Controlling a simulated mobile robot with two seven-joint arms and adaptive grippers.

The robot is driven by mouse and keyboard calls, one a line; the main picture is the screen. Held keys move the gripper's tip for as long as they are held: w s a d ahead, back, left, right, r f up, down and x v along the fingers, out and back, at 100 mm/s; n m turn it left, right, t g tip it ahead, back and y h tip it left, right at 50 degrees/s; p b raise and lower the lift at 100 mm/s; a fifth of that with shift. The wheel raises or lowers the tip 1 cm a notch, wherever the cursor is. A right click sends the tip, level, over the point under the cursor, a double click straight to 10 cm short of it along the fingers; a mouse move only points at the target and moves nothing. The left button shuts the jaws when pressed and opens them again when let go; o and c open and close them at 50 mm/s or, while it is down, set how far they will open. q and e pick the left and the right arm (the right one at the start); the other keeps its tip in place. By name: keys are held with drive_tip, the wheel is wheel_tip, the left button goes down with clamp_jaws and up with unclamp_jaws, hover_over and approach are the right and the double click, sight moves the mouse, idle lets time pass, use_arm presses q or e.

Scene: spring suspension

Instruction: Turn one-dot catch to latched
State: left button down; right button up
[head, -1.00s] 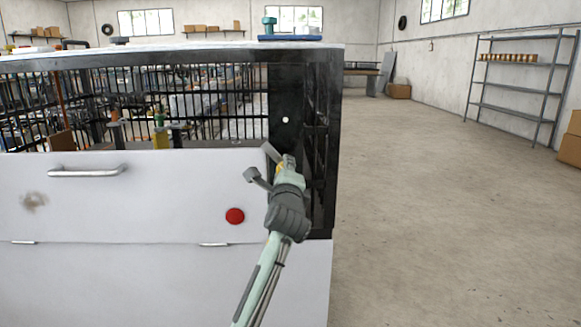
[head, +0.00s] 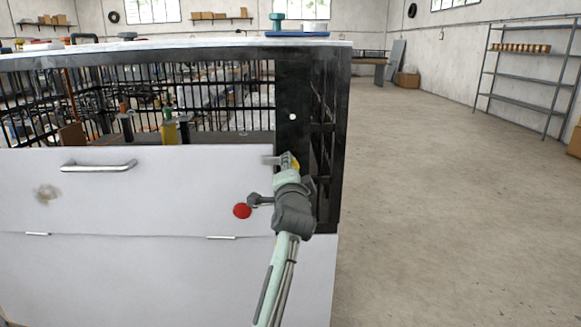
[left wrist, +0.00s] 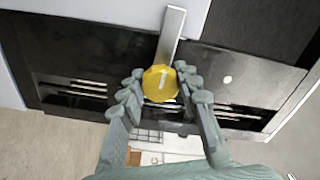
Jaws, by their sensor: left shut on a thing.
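The one-dot catch is a yellow knob (left wrist: 160,83) with a flat grey bar (head: 269,160), on a black post (head: 292,85) below a single white dot (head: 292,117). The bar points left, about level, and its end overlaps the upper right corner of the white panel (head: 150,195). In the left wrist view the bar runs from the knob up over the white panel. My left gripper (head: 287,166) is shut on the knob, with fingers on both sides of it. It hides most of the knob in the head view. My right gripper is not in view.
The panel has a metal handle (head: 98,166) and a red round spot (head: 242,211). Black barred cage walls (head: 220,100) stand behind and above it. A blue tray (head: 297,34) with items lies on top. The floor (head: 430,220) to the right is clear.

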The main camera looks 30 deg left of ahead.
use_arm(q)
drive_tip(key=shift+n, duration=0.4)
drive_tip(key=c, duration=1.1)
unclamp_jaws()
drive_tip(key=shift+o, duration=0.2)
drive_tip(key=shift+r, duration=0.1)
drive_tip(key=shift+o, duration=1.1)
drive_tip(key=r, duration=0.8)
drive_tip(key=shift+w+a, duration=0.1)
drive_tip(key=shift+w, duration=0.25)
drive_tip(key=r, duration=0.1)
drive_tip(key=s+r, duration=0.1)
drive_tip(key=shift+d+r, duration=0.2)
drive_tip(key=shift+r, duration=0.1)
drive_tip(key=shift+c, duration=1.1)
drive_tip(key=shift+w+a+f, duration=0.1)
drive_tip(key=shift+w+f, duration=0.1)
drive_tip(key=shift+f, duration=0.15)
drive_tip(key=shift+s, duration=0.1)
